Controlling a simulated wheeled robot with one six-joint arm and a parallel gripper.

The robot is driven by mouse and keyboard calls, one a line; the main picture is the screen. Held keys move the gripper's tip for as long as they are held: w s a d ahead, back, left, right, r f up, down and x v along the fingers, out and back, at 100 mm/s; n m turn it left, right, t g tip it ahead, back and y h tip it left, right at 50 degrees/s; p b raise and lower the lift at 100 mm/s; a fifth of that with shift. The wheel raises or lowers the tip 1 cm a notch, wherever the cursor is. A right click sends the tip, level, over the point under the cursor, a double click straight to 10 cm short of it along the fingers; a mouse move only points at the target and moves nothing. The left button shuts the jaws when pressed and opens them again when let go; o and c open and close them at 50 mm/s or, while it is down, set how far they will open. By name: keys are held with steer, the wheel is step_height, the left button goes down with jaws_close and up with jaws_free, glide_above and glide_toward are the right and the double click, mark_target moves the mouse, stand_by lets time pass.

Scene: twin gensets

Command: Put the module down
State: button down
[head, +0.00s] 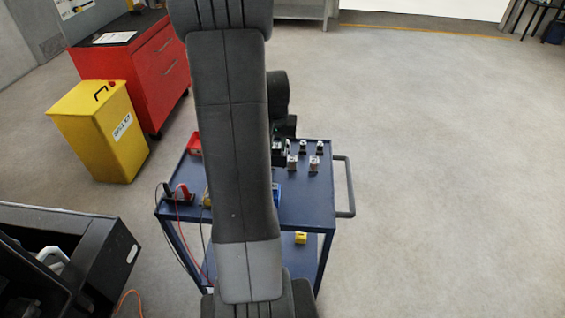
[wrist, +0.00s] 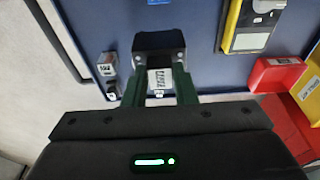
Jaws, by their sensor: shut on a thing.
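My gripper (wrist: 159,88) shows in the wrist view with its two green fingers shut on a module (wrist: 158,42). The module has a dark end and a white printed label between the fingers. It is over the blue top of the cart (wrist: 205,40). I cannot tell whether it touches the surface. In the head view my arm hides most of the gripper, and only a small green and dark part shows beside the arm over the cart top (head: 305,208).
Several small grey-white parts (head: 314,163) stand on the cart's right side. A yellow meter (wrist: 250,25) and a red box (wrist: 275,75) lie right in the wrist view. A yellow bin (head: 100,130) and red cabinet (head: 162,70) stand left. Floor right of the cart is clear.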

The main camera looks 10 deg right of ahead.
steer(key=shift+w+f, duration=0.15)
steer(key=shift+w, duration=0.2)
step_height(320, 180, down, 10)
steer(key=shift+r+p, duration=0.15)
steer(key=shift+p, duration=0.5)
steer(key=shift+f, duration=0.2)
steer(key=c, duration=1.2)
jaws_free()
steer(key=shift+r, duration=0.1)
steer(key=shift+o, duration=0.2)
step_height(320, 180, up, 12)
steer(key=s+b, duration=0.1)
steer(key=s, duration=0.1)
steer(key=shift+a, duration=0.3)
steer(key=shift+s, duration=0.1)
